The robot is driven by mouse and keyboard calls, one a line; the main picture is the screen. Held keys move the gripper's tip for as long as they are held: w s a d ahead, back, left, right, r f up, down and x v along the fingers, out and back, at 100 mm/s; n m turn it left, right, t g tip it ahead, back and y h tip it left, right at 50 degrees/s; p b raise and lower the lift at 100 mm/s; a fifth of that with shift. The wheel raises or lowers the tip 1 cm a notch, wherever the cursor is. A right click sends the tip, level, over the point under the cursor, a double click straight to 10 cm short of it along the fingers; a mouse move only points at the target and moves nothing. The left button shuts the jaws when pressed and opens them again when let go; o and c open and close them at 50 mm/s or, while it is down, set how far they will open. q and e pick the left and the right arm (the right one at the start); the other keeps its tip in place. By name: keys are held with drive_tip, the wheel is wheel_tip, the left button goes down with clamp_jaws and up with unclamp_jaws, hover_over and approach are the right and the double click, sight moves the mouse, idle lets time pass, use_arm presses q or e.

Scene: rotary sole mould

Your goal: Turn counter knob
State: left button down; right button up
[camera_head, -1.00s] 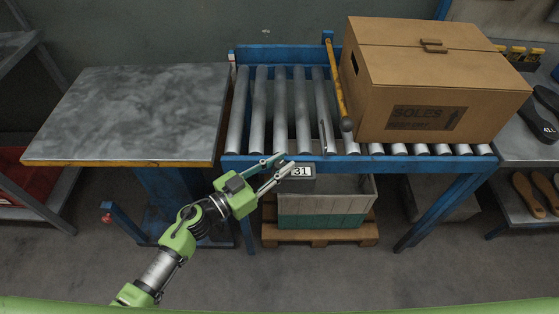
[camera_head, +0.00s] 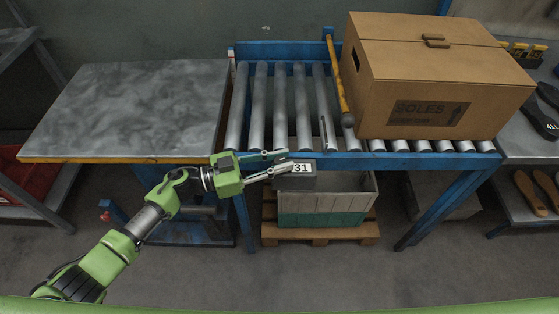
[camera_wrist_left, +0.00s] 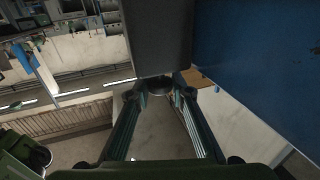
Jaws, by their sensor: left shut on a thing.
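The counter (camera_head: 296,180) is a dark grey box with a white display reading 31, fixed at the front blue rail of the roller conveyor. In the left wrist view its grey body (camera_wrist_left: 163,38) fills the upper middle. The counter knob (camera_wrist_left: 160,85) is a dark round piece at the end of that body. My left gripper (camera_head: 284,161) reaches in from the left at the counter's left side. In the left wrist view my left gripper (camera_wrist_left: 159,92) has its two fingertips closed on the knob's sides. The knob is hidden in the head view. My right gripper is not in view.
A cardboard box marked SOLES (camera_head: 430,85) stands on the conveyor's right part. A yellow-handled bar (camera_head: 337,80) stands left of it. A grey-topped table (camera_head: 130,110) is at left. A grey and green crate (camera_head: 325,210) on a pallet (camera_head: 320,234) sits below the counter.

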use_arm(q)
drive_tip(key=shift+f, duration=0.15)
drive_tip(key=c, duration=1.8)
unclamp_jaws()
drive_tip(key=shift+d, duration=0.15)
drive_tip(key=v, duration=1.2)
